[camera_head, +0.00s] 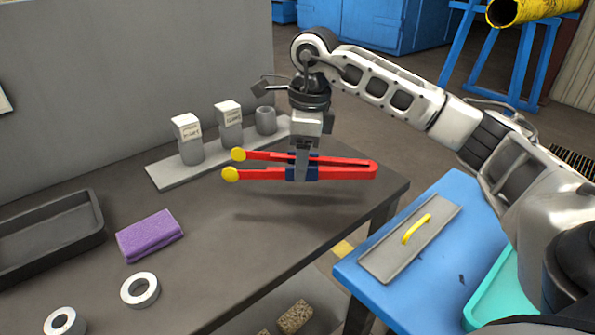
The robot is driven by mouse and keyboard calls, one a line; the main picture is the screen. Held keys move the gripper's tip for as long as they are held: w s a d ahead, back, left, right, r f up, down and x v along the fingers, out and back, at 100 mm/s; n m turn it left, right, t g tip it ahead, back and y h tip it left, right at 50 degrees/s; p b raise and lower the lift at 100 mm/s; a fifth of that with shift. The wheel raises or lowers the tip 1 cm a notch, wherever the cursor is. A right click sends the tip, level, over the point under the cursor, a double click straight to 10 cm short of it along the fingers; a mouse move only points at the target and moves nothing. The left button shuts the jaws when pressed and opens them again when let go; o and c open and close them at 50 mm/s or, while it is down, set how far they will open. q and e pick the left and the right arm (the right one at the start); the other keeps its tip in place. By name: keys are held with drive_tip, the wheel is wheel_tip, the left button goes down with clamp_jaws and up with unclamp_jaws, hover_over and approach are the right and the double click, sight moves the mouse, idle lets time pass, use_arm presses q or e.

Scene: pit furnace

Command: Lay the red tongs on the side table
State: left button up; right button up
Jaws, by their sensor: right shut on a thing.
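The red tongs (340,174) have two red arms with yellow round tips at the left end and a rounded bend at the right. My right gripper (302,172) is shut on both arms of the tongs near their middle. It points down and holds them roughly level above the right part of the dark grey table (240,245), with their shadow on the top below. A smaller blue table (385,280) stands at the lower right, apart from the tongs. The frame does not make clear which table is the side table. My left gripper is not in view.
A grey plate with a yellow handle (417,230) lies on the blue table beside a teal tray (490,290). The dark table holds a purple sponge (150,235), white rings (139,290), a black tray (50,235) and a rack with labelled blocks (160,175).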

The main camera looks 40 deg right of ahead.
sight(296, 188)
drive_tip(key=shift+w+f, duration=0.35)
drive_tip(key=shift+f, duration=0.05)
drive_tip(key=f, duration=0.3)
drive_tip(key=shift+w+f, duration=0.2)
drive_tip(key=shift+f, duration=0.1)
drive_tip(key=o, duration=0.6)
wheel_tip(296, 188, up, 12)
drive_tip(key=shift+s+d+p, duration=0.3)
drive_tip(key=shift+s+d, duration=0.05)
